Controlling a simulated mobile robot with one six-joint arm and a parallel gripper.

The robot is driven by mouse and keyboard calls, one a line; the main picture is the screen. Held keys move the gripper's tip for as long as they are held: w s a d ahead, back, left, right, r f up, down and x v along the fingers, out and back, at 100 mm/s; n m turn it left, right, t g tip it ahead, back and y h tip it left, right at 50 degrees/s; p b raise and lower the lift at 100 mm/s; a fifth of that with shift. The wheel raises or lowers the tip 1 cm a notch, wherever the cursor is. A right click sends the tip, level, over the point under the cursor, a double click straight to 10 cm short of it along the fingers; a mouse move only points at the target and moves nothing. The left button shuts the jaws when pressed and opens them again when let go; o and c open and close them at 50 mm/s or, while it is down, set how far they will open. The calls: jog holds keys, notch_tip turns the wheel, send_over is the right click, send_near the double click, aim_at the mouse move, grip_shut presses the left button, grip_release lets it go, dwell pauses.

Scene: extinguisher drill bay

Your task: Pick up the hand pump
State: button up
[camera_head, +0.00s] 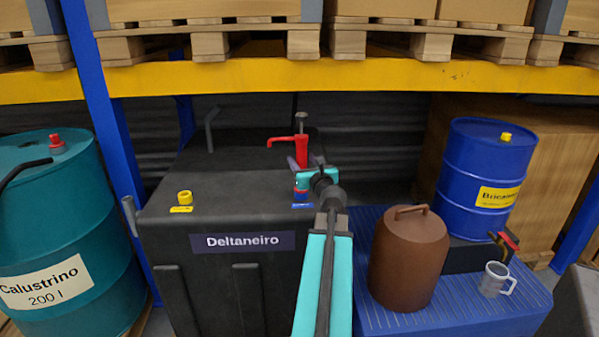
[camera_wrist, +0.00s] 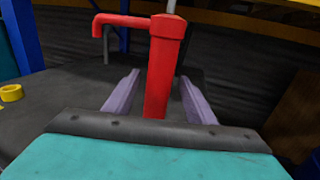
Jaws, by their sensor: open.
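The red hand pump (camera_head: 302,148) stands upright on top of the black Deltaneiro tank (camera_head: 180,245). Its spout points left and a grey plunger rod with a dark knob rises from its top. In the wrist view the red pump body (camera_wrist: 159,75) stands between the two purple-grey fingers of my gripper (camera_wrist: 158,98). The fingers are apart, one on each side, with a gap visible to the left of the pump and a smaller one to the right. In the head view my gripper (camera_head: 303,163) is at the pump, and my wrist hides the pump's lower part.
A yellow cap (camera_head: 184,197) and a bent grey pipe (camera_head: 210,130) are on the tank. A yellow rack beam (camera_head: 250,77) crosses above. A teal drum (camera_head: 60,230) stands left; a brown container (camera_head: 407,258), blue drum (camera_head: 487,165) and mug (camera_head: 494,279) are right.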

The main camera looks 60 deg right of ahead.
jog(key=shift+x, duration=2.6)
jog(key=shift+a+r, duration=0.1)
jog(key=shift+r, duration=0.05)
jog(key=shift+c, duration=0.2)
jog(key=c, duration=1.2)
jog(key=shift+r, duration=0.1)
notch_tip(320, 180, up, 18)
jog(key=p, duration=0.4)
